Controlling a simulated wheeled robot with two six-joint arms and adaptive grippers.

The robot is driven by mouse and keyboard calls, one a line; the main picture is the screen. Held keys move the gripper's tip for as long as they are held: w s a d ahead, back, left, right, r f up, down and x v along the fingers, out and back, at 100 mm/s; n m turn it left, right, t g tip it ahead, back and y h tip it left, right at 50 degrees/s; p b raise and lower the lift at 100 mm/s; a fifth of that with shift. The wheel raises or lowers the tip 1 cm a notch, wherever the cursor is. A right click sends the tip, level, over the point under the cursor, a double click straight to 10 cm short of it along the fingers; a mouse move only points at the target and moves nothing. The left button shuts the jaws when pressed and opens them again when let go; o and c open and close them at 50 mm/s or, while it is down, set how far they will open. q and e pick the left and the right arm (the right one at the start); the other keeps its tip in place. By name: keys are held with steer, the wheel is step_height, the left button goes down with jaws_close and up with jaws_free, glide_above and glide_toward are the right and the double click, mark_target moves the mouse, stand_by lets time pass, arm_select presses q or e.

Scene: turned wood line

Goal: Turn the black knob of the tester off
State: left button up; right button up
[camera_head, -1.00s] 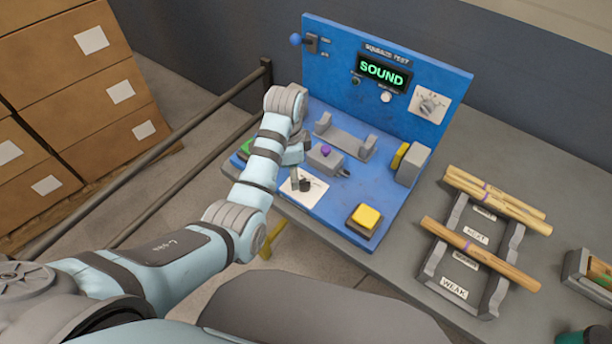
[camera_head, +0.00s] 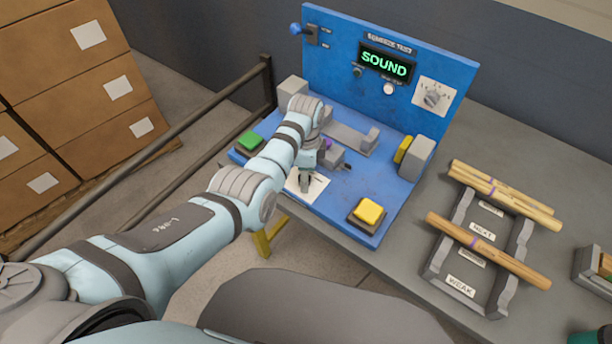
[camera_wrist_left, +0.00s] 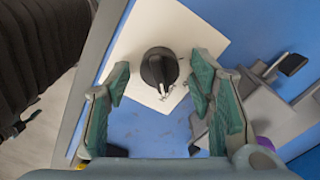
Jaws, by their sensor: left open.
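The tester (camera_head: 335,75) is a blue panel and base with a lit display reading SOUND in green. Its black knob (camera_wrist_left: 158,68) sits on a white plate (camera_wrist_left: 190,35) in the left wrist view, with a light mark towards the bottom of the picture. The plate also shows in the head view (camera_head: 318,187), but the knob there is hidden behind my gripper. My left gripper (camera_wrist_left: 160,82) is open, with one green-padded finger on each side of the knob, apart from it in the picture. It also shows in the head view (camera_head: 306,182), pointing down. My right gripper is out of view.
A green button (camera_head: 249,141) and a yellow button (camera_head: 369,211) stand on the base. A grey clamp (camera_head: 415,158) and cradle (camera_head: 350,137) sit behind. A rack (camera_head: 435,270) with wooden sticks stands right. A rail (camera_head: 150,155) runs at left.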

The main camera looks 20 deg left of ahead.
arm_select(q)
steer(key=shift+r, duration=0.1)
steer(key=c, duration=1.2)
steer(key=shift+o, duration=0.2)
steer(key=shift+n+p, duration=0.3)
steer(key=shift+n, duration=0.1)
steer(key=n+p, duration=0.1)
steer(key=n, duration=0.2)
steer(key=shift+a, duration=0.1)
steer(key=n, duration=0.3)
steer(key=shift+n+p, duration=0.3)
steer(key=n, duration=1)
steer(key=shift+a+p, duration=0.1)
steer(key=shift+p, duration=0.2)
steer(key=shift+n, duration=0.4)
